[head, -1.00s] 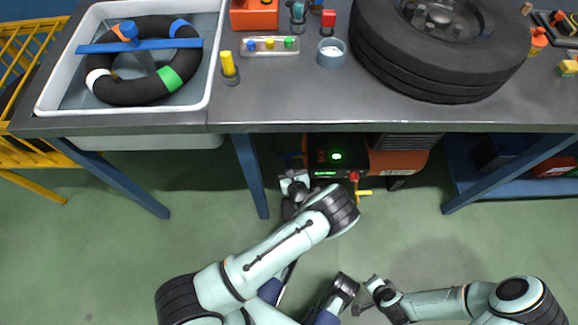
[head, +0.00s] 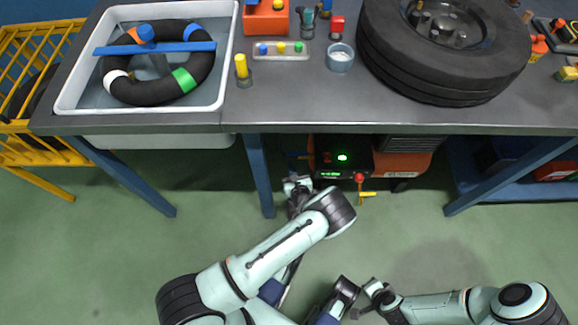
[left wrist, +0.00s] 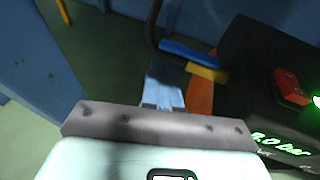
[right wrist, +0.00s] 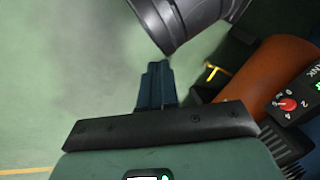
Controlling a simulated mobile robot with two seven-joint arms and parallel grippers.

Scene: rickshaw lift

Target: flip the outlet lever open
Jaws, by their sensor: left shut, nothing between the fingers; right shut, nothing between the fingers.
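The compressor (head: 345,160) stands under the bench, with a black panel, a green light and an orange body. A blue lever (left wrist: 190,53) with a yellow-brass piece (left wrist: 207,73) is at its left side; it also shows small in the head view (head: 297,155). A yellow T-shaped handle (head: 367,194) sticks out low at its front. I cannot tell for certain which is the outlet lever. My left gripper (head: 298,182) is shut and empty, just in front of the compressor's left side, apparently short of the blue lever. My right gripper (right wrist: 155,75) is shut and empty, low over the floor.
A red knob (head: 359,178) is on the compressor front. A blue bench leg (head: 258,175) stands just left of my left gripper. The bench top (head: 290,105) overhangs the compressor. Green floor in front is open.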

